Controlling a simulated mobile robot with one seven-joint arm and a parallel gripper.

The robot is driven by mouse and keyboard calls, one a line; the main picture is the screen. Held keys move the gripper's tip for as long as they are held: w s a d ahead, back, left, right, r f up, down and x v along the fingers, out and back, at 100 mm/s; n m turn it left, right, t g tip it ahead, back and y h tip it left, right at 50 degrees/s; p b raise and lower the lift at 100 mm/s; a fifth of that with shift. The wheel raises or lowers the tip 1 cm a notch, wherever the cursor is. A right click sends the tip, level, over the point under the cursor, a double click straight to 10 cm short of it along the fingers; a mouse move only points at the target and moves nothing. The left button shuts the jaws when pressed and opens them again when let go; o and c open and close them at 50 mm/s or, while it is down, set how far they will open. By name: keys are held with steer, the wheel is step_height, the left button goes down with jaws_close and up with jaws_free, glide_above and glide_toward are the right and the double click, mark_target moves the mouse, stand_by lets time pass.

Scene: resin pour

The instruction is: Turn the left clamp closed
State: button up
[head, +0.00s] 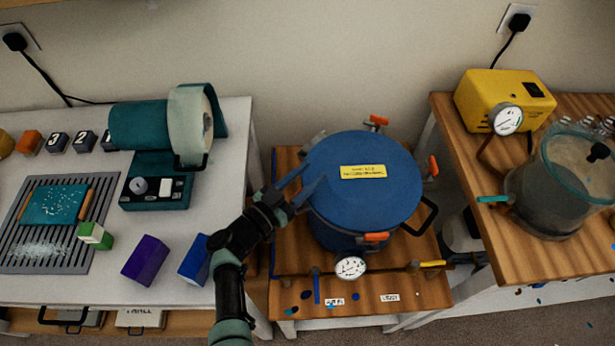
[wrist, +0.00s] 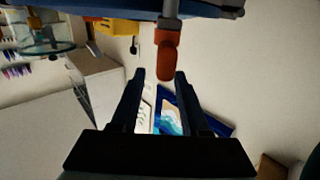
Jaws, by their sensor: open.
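The blue pot (head: 362,190) stands on a low wooden table, its round lid on and a yellow label on top. My gripper (head: 306,182) is at the pot's left edge with its two fingers apart and nothing between them in the head view. The left clamp is hidden by my gripper there. In the wrist view an orange clamp handle (wrist: 167,62) hangs from a grey stem under the blue rim. It lies just beyond the open fingertips of my gripper (wrist: 160,75), roughly centred between them. I cannot tell whether it is touched.
Other orange clamp handles sit at the pot's back (head: 378,120), right (head: 432,166) and front (head: 376,237). A gauge (head: 350,267) and pipe run along the front. A white table (head: 225,180) stands left, and a wooden table with a clear vessel (head: 560,185) stands right.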

step_height(320, 180, up, 6)
steer(key=p, duration=0.2)
steer(key=shift+r+p, duration=0.2)
steer(key=shift+p, duration=0.15)
